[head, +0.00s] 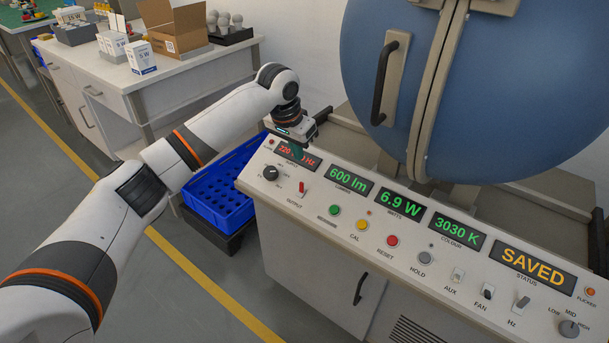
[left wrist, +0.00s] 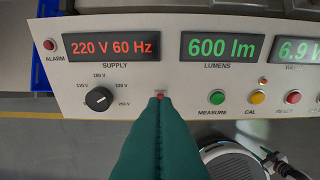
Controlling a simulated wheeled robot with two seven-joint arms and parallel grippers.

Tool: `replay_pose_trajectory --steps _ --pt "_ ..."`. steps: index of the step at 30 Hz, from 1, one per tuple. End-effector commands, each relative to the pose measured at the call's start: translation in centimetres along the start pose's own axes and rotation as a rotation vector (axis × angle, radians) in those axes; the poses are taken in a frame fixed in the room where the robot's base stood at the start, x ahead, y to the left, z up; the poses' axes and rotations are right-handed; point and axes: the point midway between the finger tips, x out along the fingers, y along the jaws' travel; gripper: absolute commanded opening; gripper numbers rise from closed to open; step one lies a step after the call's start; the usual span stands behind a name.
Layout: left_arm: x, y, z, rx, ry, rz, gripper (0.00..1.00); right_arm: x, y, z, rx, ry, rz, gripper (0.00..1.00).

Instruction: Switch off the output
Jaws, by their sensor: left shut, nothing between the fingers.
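The red OUTPUT switch (head: 301,187) is a small toggle on the sloping console, right of the black supply knob (head: 271,173). In the head view its lever stands up toward the displays. My left gripper (head: 298,152) is over the console's left end, just behind the switch and in front of the supply display (head: 297,154). In the left wrist view the shut green fingers (left wrist: 160,105) reach up to the red switch tip (left wrist: 160,95) and cover most of it. I cannot tell whether they touch. The supply display reads 220 V 60 Hz. My right gripper is not in view.
The console (head: 330,222) also carries green, yellow and red buttons, further toggles and a status display (head: 532,267) reading SAVED. A large blue sphere (head: 480,90) stands behind. A blue crate (head: 222,190) is left of the console, beneath my left arm.

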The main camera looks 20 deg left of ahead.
Motion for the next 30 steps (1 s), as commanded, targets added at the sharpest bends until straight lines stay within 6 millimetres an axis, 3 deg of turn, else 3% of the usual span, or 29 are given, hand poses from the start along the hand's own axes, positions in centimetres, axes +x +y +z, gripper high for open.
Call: replay_pose_trajectory --steps 11,21,30 --pt "1.1 -0.1 -0.1 0.002 0.002 0.000 0.00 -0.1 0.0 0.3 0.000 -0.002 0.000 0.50" --pt "7.1 -0.1 -0.1 0.001 0.003 0.000 0.00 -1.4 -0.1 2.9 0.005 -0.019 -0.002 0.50" --pt "10.0 -0.1 0.0 0.002 -0.001 0.000 0.00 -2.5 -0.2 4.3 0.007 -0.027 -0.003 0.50"
